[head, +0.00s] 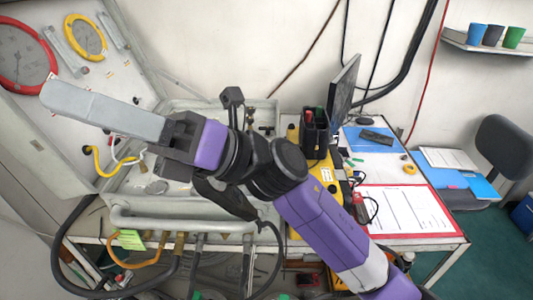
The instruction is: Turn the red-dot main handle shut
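The air panel (75,95) stands at the left of the head view, with a large red-ringed gauge (25,55) and a smaller yellow-ringed gauge (85,37). I cannot make out the red-dot main handle; my arm covers part of the panel. My gripper (50,97) reaches up and left across the panel, with long grey fingers seen from the side. I cannot tell whether they are apart or touching the panel. No held object is visible.
Yellow hose (98,160) curves on the panel's lower part. A pale pipe (180,222) and several hoses run below it. At right, a desk holds a monitor (342,95), a red-edged clipboard (405,210) and a yellow case (323,178). A dark chair (505,148) stands beyond.

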